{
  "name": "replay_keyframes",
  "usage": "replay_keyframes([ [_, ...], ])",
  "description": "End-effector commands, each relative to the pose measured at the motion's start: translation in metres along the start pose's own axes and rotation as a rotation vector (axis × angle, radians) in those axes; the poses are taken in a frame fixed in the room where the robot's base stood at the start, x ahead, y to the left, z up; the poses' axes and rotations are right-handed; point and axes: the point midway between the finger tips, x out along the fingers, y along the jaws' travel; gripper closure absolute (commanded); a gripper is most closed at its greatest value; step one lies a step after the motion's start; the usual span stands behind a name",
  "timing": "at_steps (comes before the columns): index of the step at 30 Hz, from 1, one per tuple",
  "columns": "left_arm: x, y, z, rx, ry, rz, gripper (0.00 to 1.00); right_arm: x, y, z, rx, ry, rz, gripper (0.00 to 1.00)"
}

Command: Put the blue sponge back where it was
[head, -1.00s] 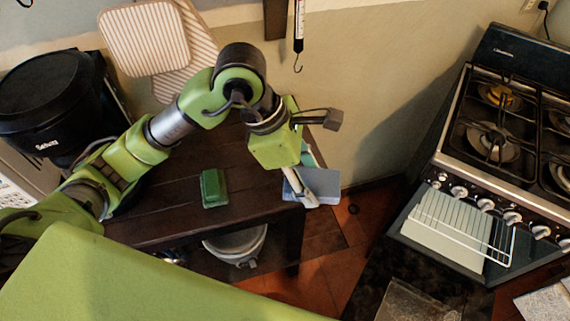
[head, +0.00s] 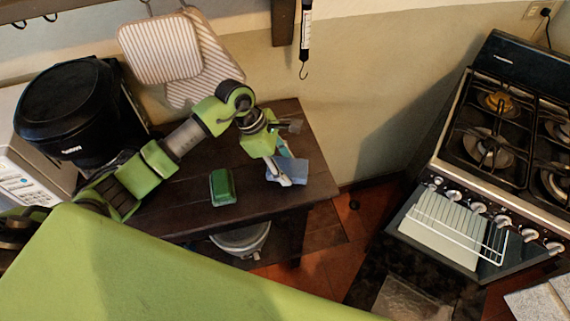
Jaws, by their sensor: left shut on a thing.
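The blue sponge (head: 292,171) is a pale blue block near the right end of the dark wooden table (head: 318,187). My left gripper (head: 283,166) is shut on the sponge, with a light grey finger across its left side. The rest of the grip is partly hidden. I cannot tell whether the sponge touches the tabletop or hangs just above it. A green block (head: 222,186) lies on the table to the left of the gripper. My right gripper is not in view.
A black appliance (head: 70,105) stands on a white microwave (head: 35,160) at the left. Striped pads (head: 160,52) and a hook scale (head: 305,35) hang on the wall. A pot (head: 242,240) sits beneath the table. A gas stove (head: 490,150) is at the right.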

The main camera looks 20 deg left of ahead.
Motion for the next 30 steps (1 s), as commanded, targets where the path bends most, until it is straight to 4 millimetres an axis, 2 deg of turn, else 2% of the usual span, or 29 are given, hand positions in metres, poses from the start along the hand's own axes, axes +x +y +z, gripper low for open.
replay_keyframes([
  [1, 0.002, -0.001, 0.000, -0.004, -0.001, -0.003, 0.74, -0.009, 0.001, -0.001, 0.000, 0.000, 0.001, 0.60],
  [3, 0.008, 0.000, -0.003, -0.002, -0.002, -0.001, 0.74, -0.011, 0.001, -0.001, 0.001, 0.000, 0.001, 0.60],
  [15, 0.016, 0.000, -0.007, 0.001, 0.000, 0.002, 0.74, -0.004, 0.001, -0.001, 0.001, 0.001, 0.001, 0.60],
  [16, 0.014, 0.000, -0.006, 0.001, 0.000, 0.002, 0.46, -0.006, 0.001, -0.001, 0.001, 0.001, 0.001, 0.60],
  [17, 0.014, 0.000, -0.006, 0.000, 0.000, 0.002, 0.38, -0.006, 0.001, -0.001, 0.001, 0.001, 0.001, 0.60],
  [30, 0.010, 0.000, -0.004, 0.000, -0.001, 0.002, 0.37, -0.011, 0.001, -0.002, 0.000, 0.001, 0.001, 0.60],
])
